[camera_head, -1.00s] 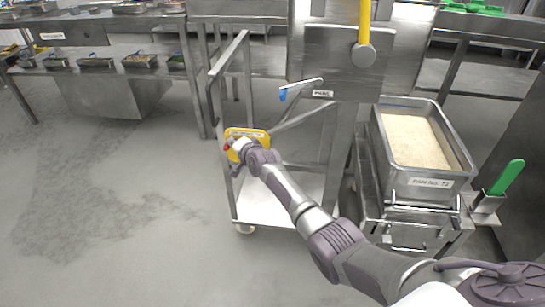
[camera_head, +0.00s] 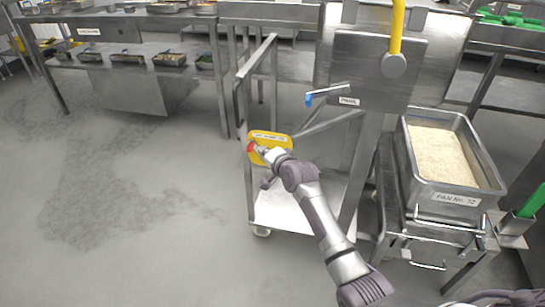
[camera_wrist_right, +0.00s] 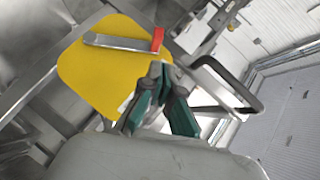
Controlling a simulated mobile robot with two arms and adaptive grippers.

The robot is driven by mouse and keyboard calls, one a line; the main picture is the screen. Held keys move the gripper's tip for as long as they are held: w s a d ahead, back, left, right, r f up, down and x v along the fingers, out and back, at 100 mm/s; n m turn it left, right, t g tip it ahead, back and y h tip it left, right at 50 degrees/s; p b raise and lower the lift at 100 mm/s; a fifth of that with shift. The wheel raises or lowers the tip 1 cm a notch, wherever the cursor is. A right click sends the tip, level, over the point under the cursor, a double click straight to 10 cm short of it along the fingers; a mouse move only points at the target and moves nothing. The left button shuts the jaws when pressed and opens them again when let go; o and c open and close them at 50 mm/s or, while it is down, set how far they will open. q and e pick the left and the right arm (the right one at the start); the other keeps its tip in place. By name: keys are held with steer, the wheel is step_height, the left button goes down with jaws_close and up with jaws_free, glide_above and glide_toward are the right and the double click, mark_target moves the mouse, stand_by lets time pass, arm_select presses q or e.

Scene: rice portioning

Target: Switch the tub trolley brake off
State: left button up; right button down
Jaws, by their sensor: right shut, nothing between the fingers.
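The tub trolley (camera_head: 262,212) is a steel frame with a low shelf, a dark side handle and casters. A yellow brake plate (camera_head: 271,136) is mounted on its upright. The brake lever's red tip (camera_head: 251,147) shows at the plate's left edge. In the right wrist view the silver lever (camera_wrist_right: 115,42) lies across the yellow plate (camera_wrist_right: 90,70), its red tip (camera_wrist_right: 157,40) at the plate's edge. My right gripper (camera_head: 265,154) is shut and empty in front of the plate. Its green-padded fingers (camera_wrist_right: 160,88) are below the red tip; contact cannot be told. My left gripper is out of view.
A steel hopper with a blue-tipped lever (camera_head: 309,99) and a yellow handle (camera_head: 397,28) stands behind the trolley. A pan of rice (camera_head: 409,158) sits on a stand at right. Benches (camera_head: 150,48) line the back. The floor (camera_head: 130,230) at left is clear.

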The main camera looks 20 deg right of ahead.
steer(key=v, duration=0.5)
stand_by(0.4)
